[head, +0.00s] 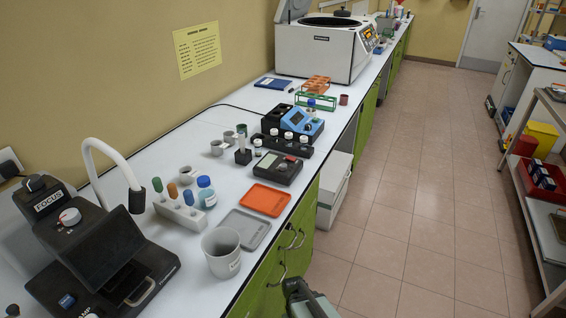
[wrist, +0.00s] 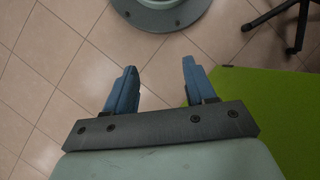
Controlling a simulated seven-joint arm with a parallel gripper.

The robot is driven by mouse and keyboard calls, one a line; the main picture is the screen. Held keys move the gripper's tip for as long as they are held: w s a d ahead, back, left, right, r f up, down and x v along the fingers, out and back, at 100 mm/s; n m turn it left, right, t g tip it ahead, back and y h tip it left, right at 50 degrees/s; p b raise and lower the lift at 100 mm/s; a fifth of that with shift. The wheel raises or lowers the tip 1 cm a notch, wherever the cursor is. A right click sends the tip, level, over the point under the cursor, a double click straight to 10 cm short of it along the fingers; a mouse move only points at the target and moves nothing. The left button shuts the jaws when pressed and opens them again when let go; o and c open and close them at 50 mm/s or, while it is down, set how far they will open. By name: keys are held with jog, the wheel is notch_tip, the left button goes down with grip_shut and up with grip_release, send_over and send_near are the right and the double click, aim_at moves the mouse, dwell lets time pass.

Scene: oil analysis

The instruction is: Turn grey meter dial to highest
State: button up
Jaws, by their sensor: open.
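The dark grey meter (head: 278,168) lies on the white bench in the head view, just beyond the orange tray. It has a pale display on its top face. Its dial is too small for me to read its setting. My gripper (wrist: 159,66) is open and empty in the wrist view, its two blue fingers spread wide above the floor. In the head view, part of my arm shows at the bottom edge, beside the green cabinets and well short of the meter. The meter is not in the wrist view.
An orange tray (head: 265,200), a grey tray (head: 244,229) and a white beaker (head: 222,252) stand on the near side of the meter. A blue meter (head: 301,122) and a black vial rack (head: 283,144) stand beyond it.

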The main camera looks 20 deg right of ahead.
jog(key=w+d+r+n+t, duration=0.1)
jog(key=w+d+r, duration=0.4)
jog(key=w+r, duration=0.55)
jog(key=w+d+r+n+t, duration=0.15)
jog(key=w+d+r, duration=0.45)
jog(key=r, duration=0.8)
jog(key=w+d+r+t, duration=0.2)
jog(key=w+d+r, duration=0.3)
jog(key=w+r, duration=0.55)
jog(key=n, duration=0.4)
send_near(283, 165)
jog(key=shift+t, duration=0.45)
jog(key=f, duration=0.8)
jog(key=shift+s+a+f, duration=0.15)
jog(key=shift+s+f, duration=0.15)
jog(key=shift+s, duration=0.05)
jog(key=shift+c, duration=0.2)
grip_shut()
jog(key=shift+m, duration=0.25)
